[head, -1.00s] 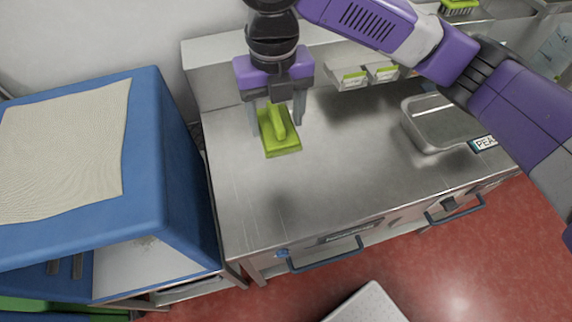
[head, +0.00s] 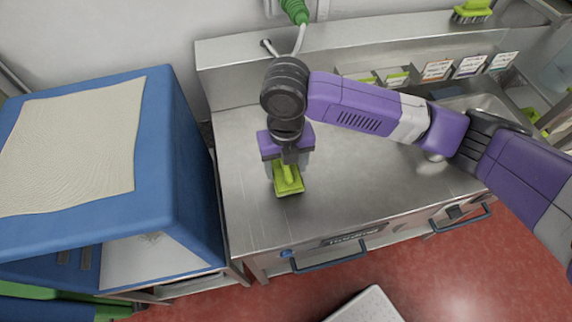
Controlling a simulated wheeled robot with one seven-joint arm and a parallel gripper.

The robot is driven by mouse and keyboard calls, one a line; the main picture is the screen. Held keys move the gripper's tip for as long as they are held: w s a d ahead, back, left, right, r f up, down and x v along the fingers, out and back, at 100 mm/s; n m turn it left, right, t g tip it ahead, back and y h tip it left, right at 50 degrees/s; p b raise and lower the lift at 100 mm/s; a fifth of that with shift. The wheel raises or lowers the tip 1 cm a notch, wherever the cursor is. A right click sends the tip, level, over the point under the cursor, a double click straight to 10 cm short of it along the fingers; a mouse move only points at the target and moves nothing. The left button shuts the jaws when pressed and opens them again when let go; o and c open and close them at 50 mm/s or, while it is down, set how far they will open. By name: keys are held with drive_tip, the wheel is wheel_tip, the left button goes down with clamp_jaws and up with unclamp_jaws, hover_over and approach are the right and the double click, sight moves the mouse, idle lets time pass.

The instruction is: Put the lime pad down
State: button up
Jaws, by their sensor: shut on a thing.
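The lime pad (head: 288,184) is a yellow-green block with a raised handle. It is at the left part of the steel counter (head: 245,222), fairly near the front edge. My gripper (head: 287,172) is above it, pointing down, and shut on its handle. The pad looks level and low over the counter; I cannot tell whether its underside touches the steel. The gripper body hides part of the handle.
A blue cabinet (head: 185,180) with a beige cloth on top stands left of the counter. My arm crosses over the right side of the counter. Lime-labelled holders (head: 398,79) are at the back. The counter around the pad is bare.

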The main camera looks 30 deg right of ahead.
drive_tip(key=shift+f, duration=0.4)
drive_tip(key=shift+f, duration=0.15)
drive_tip(key=o, duration=1.8)
wheel_tip(320, 180, up, 12)
drive_tip(key=b, duration=0.1)
drive_tip(key=shift+r+b, duration=0.2)
drive_tip(key=shift+b, duration=0.15)
